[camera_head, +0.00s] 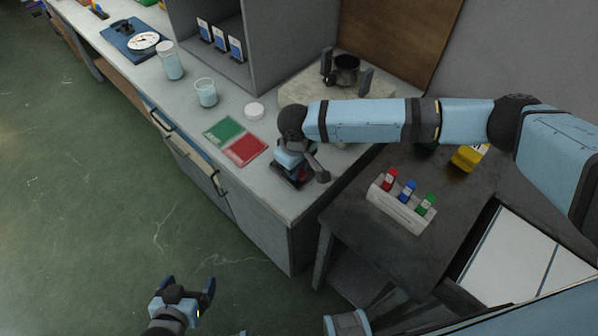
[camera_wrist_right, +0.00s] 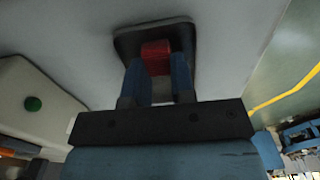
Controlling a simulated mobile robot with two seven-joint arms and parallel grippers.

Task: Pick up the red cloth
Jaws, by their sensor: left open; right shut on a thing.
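A small red cloth (camera_wrist_right: 156,55) is between the two blue-grey fingers of my right gripper (camera_wrist_right: 157,72) in the right wrist view. It is over a dark, square-cornered tray (camera_wrist_right: 124,47) on the pale counter. In the head view my right gripper (camera_head: 296,167) reaches down to this tray (camera_head: 283,178) near the counter's front corner, and only a speck of the red cloth (camera_head: 303,174) shows. My right gripper is shut on the cloth; I cannot tell whether the cloth still touches the tray. My left gripper (camera_head: 189,286) is open and empty above the green floor.
A green and red mat (camera_head: 246,151) lies left of the tray. A white lid (camera_head: 254,110), glass beaker (camera_head: 206,92) and jar (camera_head: 171,62) stand behind it. A rack (camera_head: 400,211) with red, blue and green items is on the dark table, right. A pot (camera_head: 346,70) is at the back.

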